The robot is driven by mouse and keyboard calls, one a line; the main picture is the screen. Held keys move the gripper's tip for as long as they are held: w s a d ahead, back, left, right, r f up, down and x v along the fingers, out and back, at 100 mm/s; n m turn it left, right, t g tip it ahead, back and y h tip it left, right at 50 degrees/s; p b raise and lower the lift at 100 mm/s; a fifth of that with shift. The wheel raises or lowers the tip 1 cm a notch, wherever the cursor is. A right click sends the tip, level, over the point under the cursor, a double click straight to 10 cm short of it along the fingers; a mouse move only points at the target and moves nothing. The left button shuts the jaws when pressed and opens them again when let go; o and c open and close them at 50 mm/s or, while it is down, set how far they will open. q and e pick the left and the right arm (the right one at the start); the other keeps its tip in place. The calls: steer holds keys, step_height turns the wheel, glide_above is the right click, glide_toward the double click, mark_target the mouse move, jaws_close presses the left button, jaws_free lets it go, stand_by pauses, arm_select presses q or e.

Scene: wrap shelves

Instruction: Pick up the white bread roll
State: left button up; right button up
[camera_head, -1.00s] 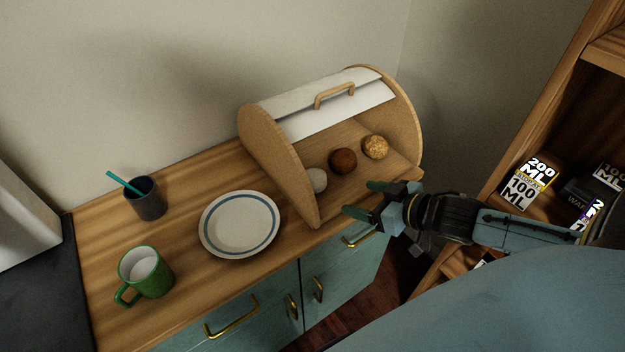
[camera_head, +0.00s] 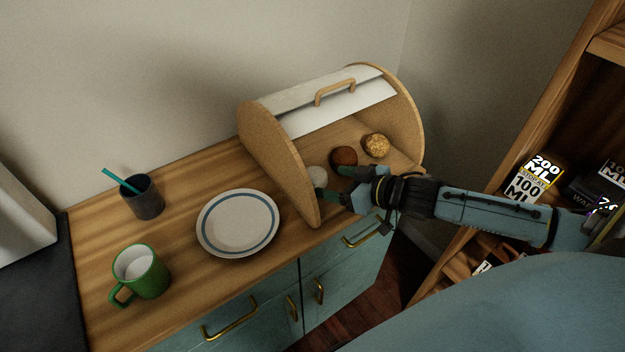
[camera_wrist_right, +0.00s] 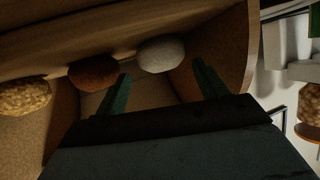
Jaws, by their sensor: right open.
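The white bread roll (camera_head: 318,175) sits in the open bread box (camera_head: 276,158), close to its left side wall. It also shows in the right wrist view (camera_wrist_right: 161,54), just beyond the fingertips and roughly between them. My right gripper (camera_head: 332,182) is open and empty at the front of the bread box. One green finger is near the white roll and the other is near the brown roll (camera_head: 343,156). In the right wrist view the gripper (camera_wrist_right: 160,82) has its fingers wide apart. My left gripper is not in view.
A seeded roll (camera_head: 375,145) lies right of the brown one. A plate (camera_head: 238,223), a green mug (camera_head: 140,272) and a dark cup (camera_head: 142,198) stand on the wooden counter to the left. A shelf (camera_head: 520,130) with boxes is at the right.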

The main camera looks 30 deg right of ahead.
mark_target(323, 181)
steer(key=shift+f+b+x, duration=0.15)
steer(key=shift+b+x, duration=0.1)
steer(key=shift+x, duration=1.15)
steer(key=shift+f+b+x, duration=0.1)
steer(key=shift+b+x, duration=0.1)
steer(key=shift+x, duration=1.15)
steer(key=shift+s+a, duration=0.1)
steer(key=shift+s, duration=0.05)
steer(key=c, duration=0.6)
steer(key=shift+c, duration=0.2)
